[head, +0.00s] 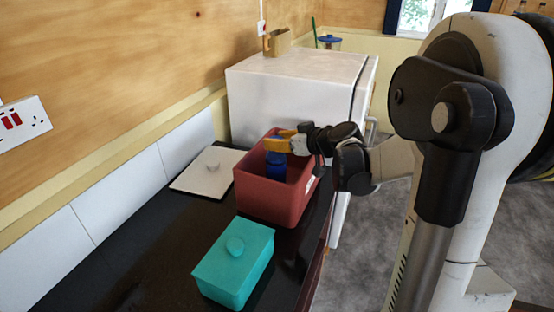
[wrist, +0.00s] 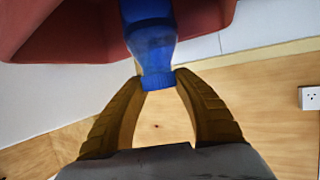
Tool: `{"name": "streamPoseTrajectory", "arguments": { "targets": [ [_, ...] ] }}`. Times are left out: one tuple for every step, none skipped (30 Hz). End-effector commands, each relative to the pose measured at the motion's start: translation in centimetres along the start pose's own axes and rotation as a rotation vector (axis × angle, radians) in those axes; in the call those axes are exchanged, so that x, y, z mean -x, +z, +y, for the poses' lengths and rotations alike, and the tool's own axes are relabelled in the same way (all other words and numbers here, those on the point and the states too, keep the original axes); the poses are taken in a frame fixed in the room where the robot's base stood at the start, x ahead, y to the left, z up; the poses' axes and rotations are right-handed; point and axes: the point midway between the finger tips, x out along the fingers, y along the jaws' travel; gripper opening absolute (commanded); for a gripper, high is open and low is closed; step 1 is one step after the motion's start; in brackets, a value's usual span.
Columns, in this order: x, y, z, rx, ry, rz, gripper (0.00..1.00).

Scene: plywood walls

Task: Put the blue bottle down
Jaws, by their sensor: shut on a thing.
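The blue bottle (head: 276,164) is inside the red box in the head view, with its lower part down between the box walls. My gripper (head: 279,143) has its yellow fingers at the bottle's top. In the wrist view the fingers (wrist: 158,85) are closed on the narrow end of the blue bottle (wrist: 152,45). The red box (head: 268,204) is open and stands on the dark counter; its wall also shows in the wrist view (wrist: 60,35). Whether the bottle touches the box floor is hidden.
A teal box with a knobbed lid (head: 233,262) stands in front of the red box. A pale lid with a knob (head: 208,170) lies on the counter behind left. A white cabinet (head: 290,85) stands beyond, with a wooden mug (head: 277,42) on top.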

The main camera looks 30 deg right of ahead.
Motion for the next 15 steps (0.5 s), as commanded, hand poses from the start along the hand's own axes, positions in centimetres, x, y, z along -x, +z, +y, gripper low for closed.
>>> {"name": "streamPoseTrajectory", "arguments": {
  "targets": [
    [-0.2,0.4,0.0,0.0,0.0,0.001,0.0],
    [-0.3,0.7,0.0,0.0,0.0,0.001,0.0],
    [-0.5,1.2,0.0,0.0,0.0,0.0,0.0],
    [-0.7,1.6,0.0,0.0,0.0,0.0,0.0],
    [-0.9,2.1,0.0,0.0,0.0,0.0,0.0],
    [-1.1,2.7,0.0,0.0,0.0,0.0,0.0],
    [-1.3,3.1,0.0,0.0,0.0,0.001,0.0],
    [-1.4,3.4,0.0,0.0,0.0,0.001,0.0],
    [-1.5,3.5,0.0,0.0,0.0,0.001,0.0],
    [-1.5,3.5,0.0,0.0,0.0,0.001,0.0],
    [-1.4,3.5,0.0,0.0,0.0,0.001,0.0],
    [-1.4,3.4,0.0,0.0,0.0,0.0,0.0],
    [-1.4,3.4,0.0,0.0,0.0,0.0,0.0],
    [-1.4,3.4,0.0,0.0,0.0,0.0,0.0],
    [-1.4,3.4,0.0,0.0,0.0,0.0,0.0]
  ]
}}
